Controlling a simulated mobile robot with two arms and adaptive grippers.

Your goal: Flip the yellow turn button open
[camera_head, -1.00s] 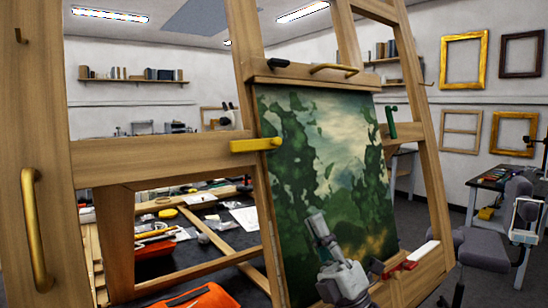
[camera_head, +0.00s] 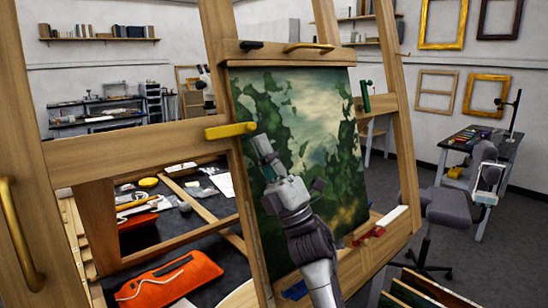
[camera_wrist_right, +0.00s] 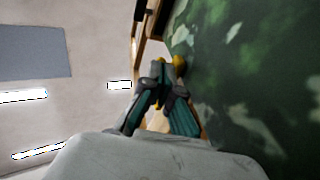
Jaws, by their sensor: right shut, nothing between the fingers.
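The yellow turn button (camera_head: 230,130) lies about level on the left upright of the wooden easel frame. Its right end reaches the left edge of the green landscape painting (camera_head: 325,110). My right gripper (camera_head: 263,143) is shut and empty, in front of the painting, just right of and slightly below the button's right end. In the right wrist view a yellow piece of the button (camera_wrist_right: 180,62) shows just beyond the fingertips (camera_wrist_right: 163,82). Contact cannot be told. My left gripper is not in view.
A green turn button (camera_head: 365,97) is at the painting's right edge, a red one (camera_head: 368,233) at its foot and a black one (camera_head: 251,45) above. An orange pouch (camera_head: 170,280) lies on the dark bench behind the frame.

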